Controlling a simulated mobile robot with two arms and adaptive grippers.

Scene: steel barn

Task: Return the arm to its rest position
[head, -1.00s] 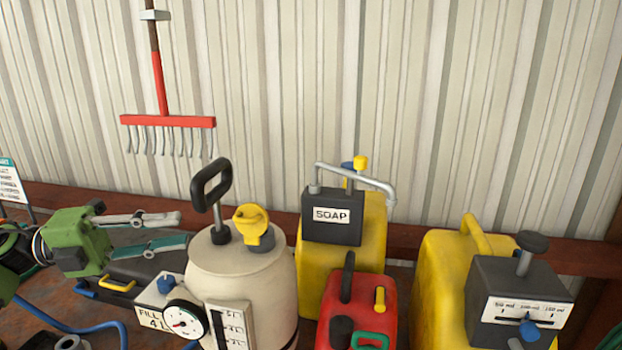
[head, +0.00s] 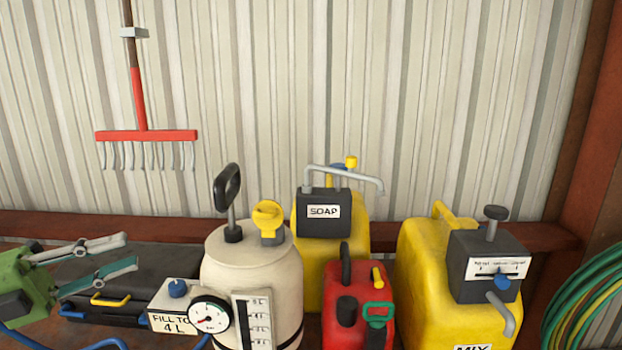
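My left gripper (head: 130,251) comes in at the lower left of the head view, on a green body. Its two grey and teal fingers point right and stand apart with nothing between them. It is left of the cream sprayer tank (head: 252,270), in front of or above a black case (head: 160,262); I cannot tell the height. Most of my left arm is outside the picture. My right gripper is not in view.
A yellow soap container (head: 350,247), a red can (head: 345,312) and a yellow mix container (head: 425,280) stand right of the tank. A rake (head: 147,135) hangs on the wall. A hose coil (head: 575,300) is at right.

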